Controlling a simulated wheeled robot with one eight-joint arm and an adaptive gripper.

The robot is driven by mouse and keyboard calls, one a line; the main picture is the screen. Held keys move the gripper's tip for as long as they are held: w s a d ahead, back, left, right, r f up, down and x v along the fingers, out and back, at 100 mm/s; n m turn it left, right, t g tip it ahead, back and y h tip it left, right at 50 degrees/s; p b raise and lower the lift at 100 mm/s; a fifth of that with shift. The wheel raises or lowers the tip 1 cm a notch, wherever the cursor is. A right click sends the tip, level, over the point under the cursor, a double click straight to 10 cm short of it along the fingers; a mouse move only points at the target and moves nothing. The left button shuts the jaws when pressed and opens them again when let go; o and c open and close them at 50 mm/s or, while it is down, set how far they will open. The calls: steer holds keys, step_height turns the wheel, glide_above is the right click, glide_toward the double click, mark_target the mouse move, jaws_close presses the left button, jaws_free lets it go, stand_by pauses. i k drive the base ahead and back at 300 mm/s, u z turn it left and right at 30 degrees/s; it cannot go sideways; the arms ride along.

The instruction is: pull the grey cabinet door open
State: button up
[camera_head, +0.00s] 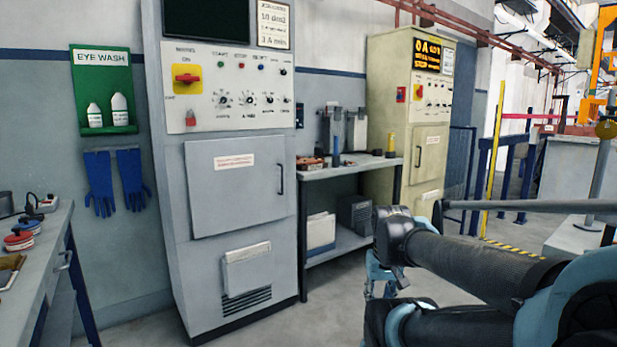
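The grey cabinet (171,190) stands tall left of the middle. Its grey door (235,205) is on the front, below the control panel, and looks closed, flush with the cabinet face. The door has a white label (235,161) with red text near the top and a dark vertical handle (281,179) on its right edge. My arm (480,266) reaches in from the lower right, apart from the cabinet and right of the door. I cannot make out my gripper's fingers in this view. Nothing of mine touches the door or handle.
A workbench (340,170) with tools stands right of the cabinet, then a beige cabinet (430,150). Another bench (40,245) is at the left, near a green eye wash board (103,62) and blue gloves (117,180). Open floor (320,318) lies before the grey cabinet.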

mark_target(234, 184)
steer(key=u, duration=0.15)
steer(key=i, duration=1)
steer(key=u, duration=0.45)
